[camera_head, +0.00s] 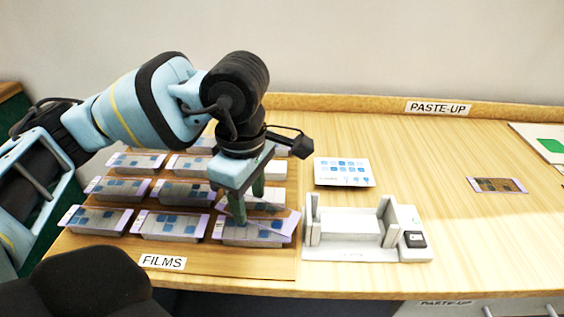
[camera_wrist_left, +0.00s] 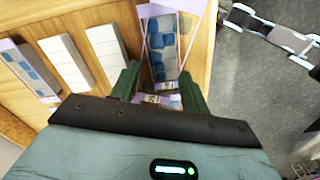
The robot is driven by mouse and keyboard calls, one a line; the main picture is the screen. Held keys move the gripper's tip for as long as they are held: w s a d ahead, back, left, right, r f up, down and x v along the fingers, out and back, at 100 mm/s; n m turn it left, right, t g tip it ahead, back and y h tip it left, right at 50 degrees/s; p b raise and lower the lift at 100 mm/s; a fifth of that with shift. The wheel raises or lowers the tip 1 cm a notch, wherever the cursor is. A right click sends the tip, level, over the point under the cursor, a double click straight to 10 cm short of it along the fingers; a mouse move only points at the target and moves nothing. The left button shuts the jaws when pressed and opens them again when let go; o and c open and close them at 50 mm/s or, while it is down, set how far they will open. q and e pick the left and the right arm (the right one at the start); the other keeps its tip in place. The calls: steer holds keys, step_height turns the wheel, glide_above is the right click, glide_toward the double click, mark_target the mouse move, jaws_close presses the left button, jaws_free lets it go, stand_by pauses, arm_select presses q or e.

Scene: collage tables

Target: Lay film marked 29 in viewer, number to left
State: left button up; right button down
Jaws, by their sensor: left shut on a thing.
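My left gripper (camera_head: 246,208) points down over the front right corner of the film board. It is shut on a film (camera_head: 282,222) with clear and blue frames and pale purple ends, just above or touching the front right film block. The film also shows between the fingers in the left wrist view (camera_wrist_left: 164,60), where a second purple-edged strip overlaps it. Its number is too small to read. The white viewer (camera_head: 350,247), with two upright end walls and a black switch at its right, stands right of the board. Its bed looks empty. My right gripper is not in view.
Several other films lie on blocks on the board (camera_head: 185,258) behind a FILMS label (camera_head: 162,262). A white card with blue squares (camera_head: 343,172) lies behind the viewer. A purple-edged strip (camera_head: 497,185) lies further right. The table between is clear.

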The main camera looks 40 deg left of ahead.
arm_select(q)
steer(key=m, duration=0.2)
steer(key=d+m, duration=0.1)
steer(key=m, duration=0.3)
steer(key=shift+s+d, duration=0.3)
steer(key=shift+s, duration=0.1)
steer(key=m, duration=0.2)
steer(key=d+m, duration=0.1)
steer(key=m, duration=0.1)
steer(key=shift+s+f, duration=0.1)
steer(key=shift+s, duration=0.15)
steer(key=m, duration=0.3)
steer(key=s+d+m, duration=0.1)
steer(key=m, duration=0.2)
steer(key=d+m, duration=0.1)
steer(key=m, duration=0.3)
steer(key=shift+s+d+f, duration=0.1)
steer(key=shift+s+d, duration=0.05)
steer(key=shift+s, duration=0.1)
